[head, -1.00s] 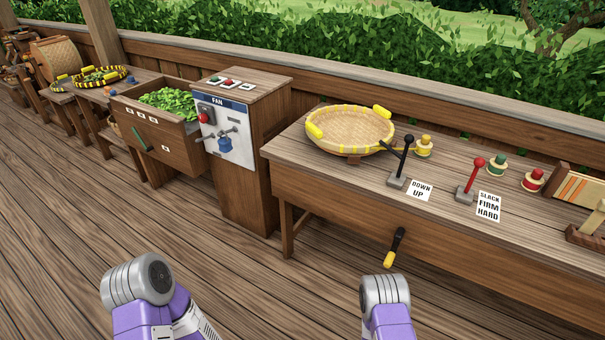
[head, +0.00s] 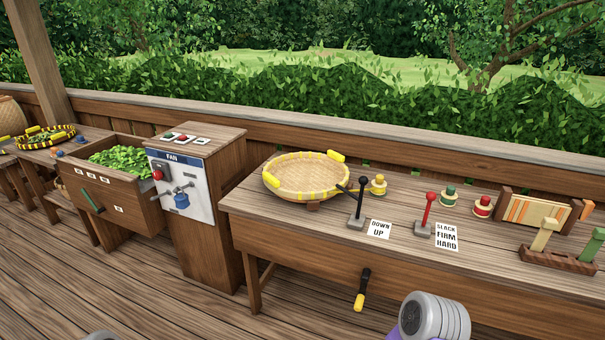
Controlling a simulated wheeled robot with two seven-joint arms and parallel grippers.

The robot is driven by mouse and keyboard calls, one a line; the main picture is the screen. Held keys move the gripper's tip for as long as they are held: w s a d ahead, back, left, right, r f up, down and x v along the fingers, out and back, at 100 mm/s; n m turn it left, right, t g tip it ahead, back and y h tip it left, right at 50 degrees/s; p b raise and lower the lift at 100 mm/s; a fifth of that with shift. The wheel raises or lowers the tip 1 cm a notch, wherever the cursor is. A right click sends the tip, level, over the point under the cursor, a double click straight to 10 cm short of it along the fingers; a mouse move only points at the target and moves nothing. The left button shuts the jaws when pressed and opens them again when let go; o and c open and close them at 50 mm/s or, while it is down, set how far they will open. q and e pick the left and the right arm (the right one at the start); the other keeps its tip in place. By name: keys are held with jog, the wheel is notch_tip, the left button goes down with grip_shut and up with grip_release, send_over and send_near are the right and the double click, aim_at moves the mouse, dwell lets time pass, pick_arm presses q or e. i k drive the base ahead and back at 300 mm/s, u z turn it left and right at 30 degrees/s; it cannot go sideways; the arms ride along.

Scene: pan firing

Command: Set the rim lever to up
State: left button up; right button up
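The black-knobbed lever (head: 361,203) stands on a grey base on the right-hand table, beside a white label (head: 380,229) reading DOWN on the far line and UP on the near line. Its stem is close to upright with the knob leaning slightly away; I cannot tell for certain which setting that is. A round woven basket (head: 305,177) with a yellow-wrapped rim sits just left of the lever. Part of my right arm shows at the bottom edge, in front of the table, and a sliver of my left arm at bottom left. Neither gripper's fingers are in view.
A red lever (head: 428,209) with a SLACK, FIRM, HARD label (head: 446,237) stands to the right. Colored spools (head: 449,196) sit behind. A yellow-handled crank (head: 362,290) juts from the table front. A fan cabinet (head: 198,210) stands left, beside a bin of leaves (head: 127,161).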

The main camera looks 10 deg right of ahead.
aim_at(363, 180)
jog(key=z, duration=0.5)
jog(key=k, duration=0.6)
jog(key=z, duration=0.95)
jog(key=i, duration=1.3)
jog(key=u, duration=0.25)
